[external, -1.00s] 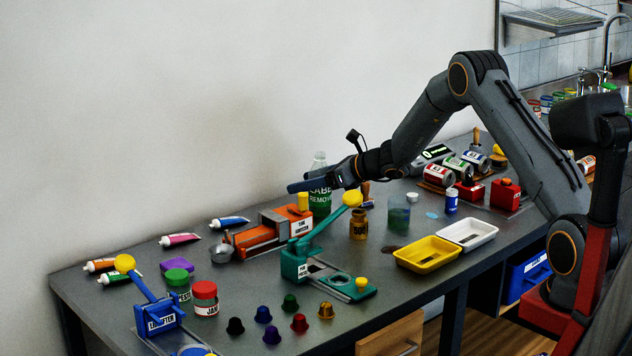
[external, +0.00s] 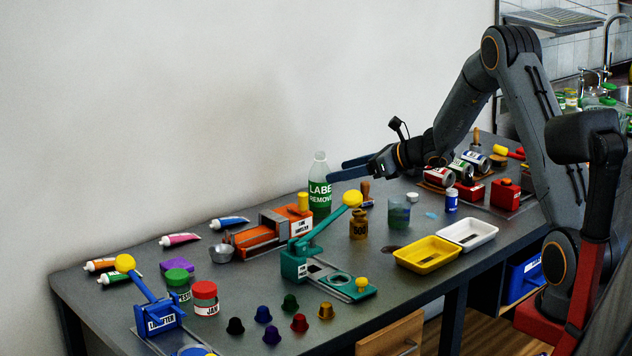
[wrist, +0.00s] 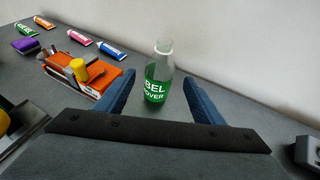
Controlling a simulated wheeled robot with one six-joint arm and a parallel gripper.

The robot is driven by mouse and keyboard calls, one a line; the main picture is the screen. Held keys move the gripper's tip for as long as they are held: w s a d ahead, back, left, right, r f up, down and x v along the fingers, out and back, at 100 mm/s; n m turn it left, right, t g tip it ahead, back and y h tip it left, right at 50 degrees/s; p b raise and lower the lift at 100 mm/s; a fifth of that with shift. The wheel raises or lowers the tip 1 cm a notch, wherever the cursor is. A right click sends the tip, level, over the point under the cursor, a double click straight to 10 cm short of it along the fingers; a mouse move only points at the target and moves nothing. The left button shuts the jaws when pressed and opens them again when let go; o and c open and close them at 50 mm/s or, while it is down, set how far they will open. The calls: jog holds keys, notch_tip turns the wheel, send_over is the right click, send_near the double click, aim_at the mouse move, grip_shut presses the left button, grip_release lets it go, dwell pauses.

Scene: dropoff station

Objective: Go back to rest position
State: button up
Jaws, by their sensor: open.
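My gripper (external: 352,168) is open and empty above the back of the table, just right of the label remover bottle in the external view. In the wrist view its two blue fingers (wrist: 158,98) are spread wide. The label remover bottle (external: 320,190) is upright, with a clear top and green label. In the wrist view the bottle (wrist: 158,75) stands beyond the fingers, in line with the gap between them. I cannot tell the exact distance from the fingertips to it.
A brown bottle (external: 359,224), a glass beaker (external: 398,215), yellow (external: 428,253) and white (external: 467,234) trays and cans (external: 440,177) stand to the right. Air above the table's left is free.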

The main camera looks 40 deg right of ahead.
jog(key=shift+s+r, duration=0.1)
jog(key=shift+s, duration=0.1)
dwell(0.4)
